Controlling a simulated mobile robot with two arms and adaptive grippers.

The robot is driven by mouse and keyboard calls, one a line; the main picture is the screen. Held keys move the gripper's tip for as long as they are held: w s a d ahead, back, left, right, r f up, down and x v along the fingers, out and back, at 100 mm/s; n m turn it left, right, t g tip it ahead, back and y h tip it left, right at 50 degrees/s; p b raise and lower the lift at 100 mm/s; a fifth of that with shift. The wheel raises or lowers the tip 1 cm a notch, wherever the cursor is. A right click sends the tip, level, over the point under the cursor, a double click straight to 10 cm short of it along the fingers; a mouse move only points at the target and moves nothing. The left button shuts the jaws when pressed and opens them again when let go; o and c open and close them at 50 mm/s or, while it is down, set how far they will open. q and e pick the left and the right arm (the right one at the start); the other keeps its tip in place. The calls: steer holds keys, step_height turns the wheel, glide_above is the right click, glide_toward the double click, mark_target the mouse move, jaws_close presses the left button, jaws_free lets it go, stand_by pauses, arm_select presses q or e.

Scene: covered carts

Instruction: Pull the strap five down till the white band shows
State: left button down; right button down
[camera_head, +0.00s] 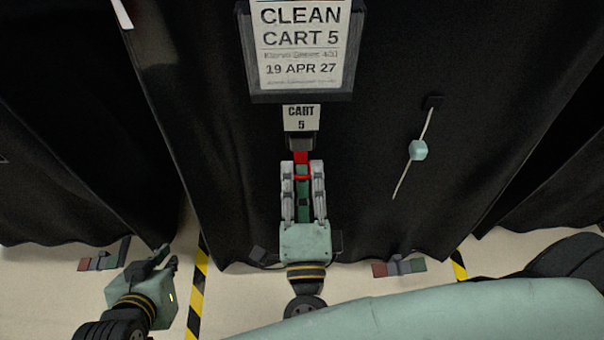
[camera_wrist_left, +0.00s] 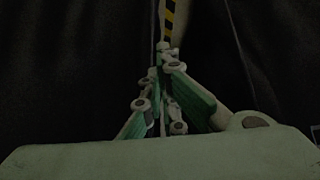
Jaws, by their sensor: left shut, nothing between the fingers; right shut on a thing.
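The red strap five (camera_head: 302,157) hangs from a dark holder (camera_head: 301,141) under the white "CART 5" tag (camera_head: 301,117). The part I see above the fingers is red; the rest is hidden between the fingers. My right gripper (camera_head: 303,170) points up at the cart and is shut on the strap just below the holder. My left gripper (camera_head: 166,257) is at the lower left, shut and empty, apart from the strap. Its closed fingers also show in the left wrist view (camera_wrist_left: 168,60), with dark cover behind them.
The black cart cover (camera_head: 220,120) carries a "CLEAN CART 5" sign (camera_head: 300,45). A thin cord with a pale green block (camera_head: 418,150) hangs at the right. Yellow-black floor tape (camera_head: 197,285) runs between carts. Small coloured pieces (camera_head: 400,267) lie low at the cover's edge.

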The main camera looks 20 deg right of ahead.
steer(key=shift+f, duration=0.15)
stand_by(0.3)
